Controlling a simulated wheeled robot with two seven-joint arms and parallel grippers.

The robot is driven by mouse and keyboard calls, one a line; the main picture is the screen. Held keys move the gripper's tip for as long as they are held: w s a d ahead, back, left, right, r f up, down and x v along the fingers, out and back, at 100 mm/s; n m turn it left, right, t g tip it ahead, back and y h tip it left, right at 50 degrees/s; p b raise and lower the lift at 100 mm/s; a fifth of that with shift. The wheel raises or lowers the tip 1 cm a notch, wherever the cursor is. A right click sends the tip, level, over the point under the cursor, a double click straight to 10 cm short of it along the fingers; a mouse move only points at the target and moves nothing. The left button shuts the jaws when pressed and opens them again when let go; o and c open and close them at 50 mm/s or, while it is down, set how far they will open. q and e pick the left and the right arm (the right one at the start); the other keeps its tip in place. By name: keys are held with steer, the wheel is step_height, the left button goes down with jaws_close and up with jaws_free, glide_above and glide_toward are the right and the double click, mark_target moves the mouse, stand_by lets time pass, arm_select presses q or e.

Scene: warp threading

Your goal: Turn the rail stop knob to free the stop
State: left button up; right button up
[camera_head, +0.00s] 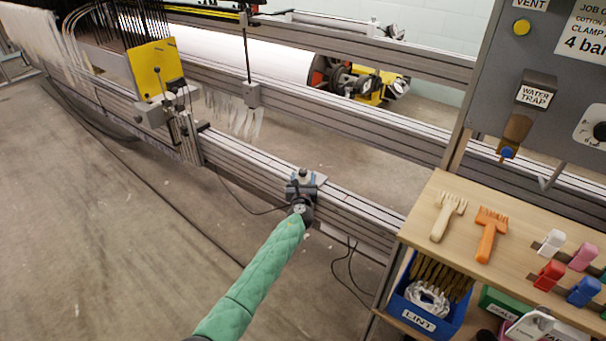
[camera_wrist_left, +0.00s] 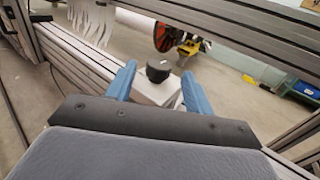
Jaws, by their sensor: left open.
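The rail stop knob (camera_wrist_left: 158,70) is a round black knob on top of a pale block, the rail stop (camera_wrist_left: 157,91), in the left wrist view. My left gripper (camera_wrist_left: 157,72) is open, with one blue finger on each side of the knob. Gaps show between the fingers and the knob. In the head view my left arm, in a green sleeve, reaches up to the front rail (camera_head: 350,207). There the gripper (camera_head: 302,180) is at the stop and covers much of it. My right gripper is not in view.
A wooden shelf top (camera_head: 470,263) at the right holds an orange comb (camera_head: 490,228), a pale comb (camera_head: 446,215) and coloured clips. A blue lint bin (camera_head: 430,305) sits below. A yellow plate unit (camera_head: 156,68) stands on the rail to the left. Cables hang below the rail.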

mark_target(303, 174)
arm_select(q)
steer(key=shift+w+b, duration=0.4)
steer(key=shift+w, duration=1.65)
steer(key=c, duration=1)
steer(key=shift+o, duration=0.2)
